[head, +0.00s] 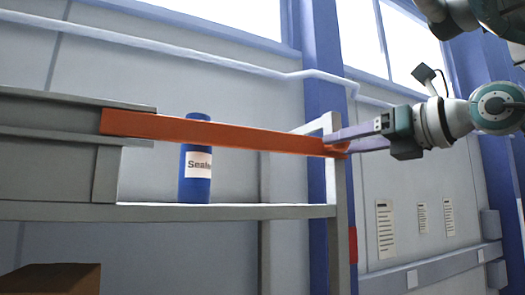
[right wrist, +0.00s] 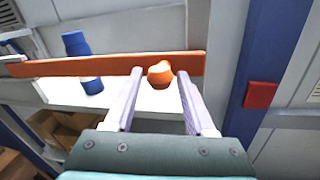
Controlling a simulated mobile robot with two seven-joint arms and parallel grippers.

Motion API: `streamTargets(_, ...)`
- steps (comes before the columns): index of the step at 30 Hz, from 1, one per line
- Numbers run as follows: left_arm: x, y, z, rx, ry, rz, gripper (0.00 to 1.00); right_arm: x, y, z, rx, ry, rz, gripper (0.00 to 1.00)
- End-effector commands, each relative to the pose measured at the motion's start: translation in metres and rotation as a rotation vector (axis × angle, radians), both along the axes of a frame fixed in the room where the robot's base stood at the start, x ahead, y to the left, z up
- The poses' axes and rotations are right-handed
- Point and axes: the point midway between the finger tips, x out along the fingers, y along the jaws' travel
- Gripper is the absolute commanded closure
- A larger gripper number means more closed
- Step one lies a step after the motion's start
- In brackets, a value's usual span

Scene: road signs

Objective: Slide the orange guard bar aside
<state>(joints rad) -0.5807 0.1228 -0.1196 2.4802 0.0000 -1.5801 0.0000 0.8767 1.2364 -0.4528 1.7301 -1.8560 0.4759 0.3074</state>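The orange guard bar (head: 220,133) runs lengthwise in front of a shelf in the head view, its left end at a grey housing. It also crosses the right wrist view (right wrist: 90,66). An orange knob (right wrist: 160,76) is near the bar's right end. My right gripper (head: 336,144) is at that end. In the right wrist view its two fingers are apart, one on each side of the knob, with gaps showing on both sides. Whether the fingertips touch the bar I cannot tell. My left gripper is not in view.
A blue cylinder (head: 195,165) with a label stands on the grey shelf (head: 240,212) behind the bar. The shelf has an upright post (head: 341,230) at its right. A brown box (head: 48,279) is below at the left. A blue column (head: 320,60) stands behind.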

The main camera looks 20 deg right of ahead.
Motion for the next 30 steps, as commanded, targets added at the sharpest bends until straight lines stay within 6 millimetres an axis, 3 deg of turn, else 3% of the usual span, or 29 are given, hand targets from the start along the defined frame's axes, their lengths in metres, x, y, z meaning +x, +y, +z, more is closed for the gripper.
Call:
streamTargets(2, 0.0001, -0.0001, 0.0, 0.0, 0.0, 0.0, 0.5, 0.0, 0.0, 0.0001, 0.0, 0.0, 0.0, 0.55)
streamTargets(14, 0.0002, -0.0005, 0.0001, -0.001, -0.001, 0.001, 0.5, -0.0001, -0.0002, 0.0003, 0.0, 0.0, 0.0, 1.0)
streamTargets(30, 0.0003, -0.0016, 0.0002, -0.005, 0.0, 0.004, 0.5, 0.0001, -0.0003, 0.0002, 0.0, -0.001, -0.001, 1.0)
